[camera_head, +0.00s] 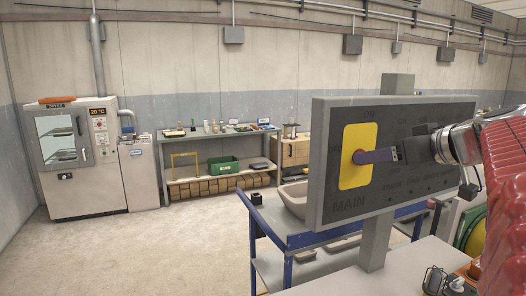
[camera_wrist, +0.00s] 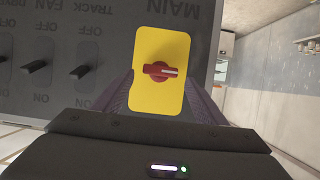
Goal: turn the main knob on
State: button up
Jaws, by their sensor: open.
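The main knob (camera_wrist: 160,70) is red with a white mark on its right half in the wrist view. It sits on a yellow plate (camera_wrist: 147,102) below the word MAIN, which reads upside down there. Its bar lies crosswise in that view. In the head view the plate (camera_head: 351,173) is on a grey panel (camera_head: 425,113), and a little red of the knob shows beside my fingers. My gripper (camera_head: 378,156) points at the plate from the right. In the wrist view my gripper (camera_wrist: 160,88) is open, purple fingers either side of the plate, the knob between and apart from them.
Black switches for track (camera_wrist: 80,72) and fan (camera_wrist: 34,68) lie left of the yellow plate in the wrist view. A blue trolley (camera_head: 292,241) stands below the panel. An oven (camera_head: 85,185) and a shelf bench (camera_head: 180,176) stand behind. Open floor lies at left.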

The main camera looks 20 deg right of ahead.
jog(key=shift+x, duration=1.3)
jog(key=shift+d, duration=0.1)
jog(key=c, duration=1.1)
